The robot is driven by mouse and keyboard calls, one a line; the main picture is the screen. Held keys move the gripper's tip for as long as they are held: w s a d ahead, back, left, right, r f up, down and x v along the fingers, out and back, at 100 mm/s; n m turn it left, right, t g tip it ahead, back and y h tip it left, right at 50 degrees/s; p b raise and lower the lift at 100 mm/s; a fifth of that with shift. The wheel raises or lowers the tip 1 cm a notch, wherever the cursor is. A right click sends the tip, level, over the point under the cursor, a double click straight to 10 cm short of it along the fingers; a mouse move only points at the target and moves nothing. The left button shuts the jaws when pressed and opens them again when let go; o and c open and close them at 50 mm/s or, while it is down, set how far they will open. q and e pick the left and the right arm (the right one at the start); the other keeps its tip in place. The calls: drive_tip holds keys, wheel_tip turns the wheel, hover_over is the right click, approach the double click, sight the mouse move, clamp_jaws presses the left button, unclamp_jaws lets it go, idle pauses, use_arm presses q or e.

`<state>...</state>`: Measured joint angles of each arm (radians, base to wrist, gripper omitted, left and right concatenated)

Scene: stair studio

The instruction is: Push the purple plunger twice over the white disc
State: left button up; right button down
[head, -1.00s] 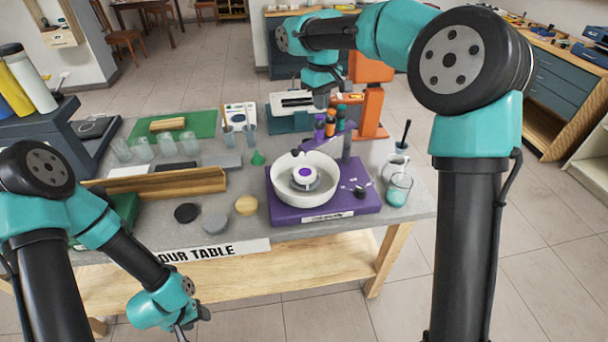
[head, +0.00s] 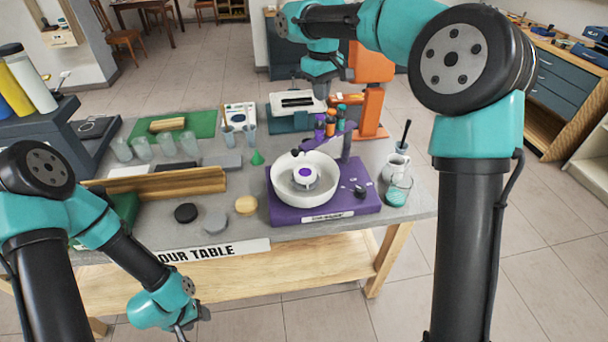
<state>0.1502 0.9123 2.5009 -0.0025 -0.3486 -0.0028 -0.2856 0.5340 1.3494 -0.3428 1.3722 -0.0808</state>
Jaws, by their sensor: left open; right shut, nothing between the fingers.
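The purple plunger (head: 319,126) stands at the left end of a row beside an orange plunger (head: 331,122) and a teal plunger (head: 341,114), on a purple arm above the machine. The white disc (head: 299,185) lies in a white bowl (head: 278,186) on the purple base (head: 350,207); a purple spot shows at its middle. My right gripper (head: 324,92) is above and behind the plungers, apart from them, shut and empty; its fingertips are small and hard to see. My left gripper (head: 186,326) is open and empty, low in front of the table, partly cut off by the lower edge.
Black, grey and tan discs (head: 246,205) lie left of the machine. A mug (head: 396,165) and a teal-filled glass (head: 397,192) stand close on the right. An orange press (head: 371,105) stands behind.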

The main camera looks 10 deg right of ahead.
drive_tip(key=shift+r, duration=1.6)
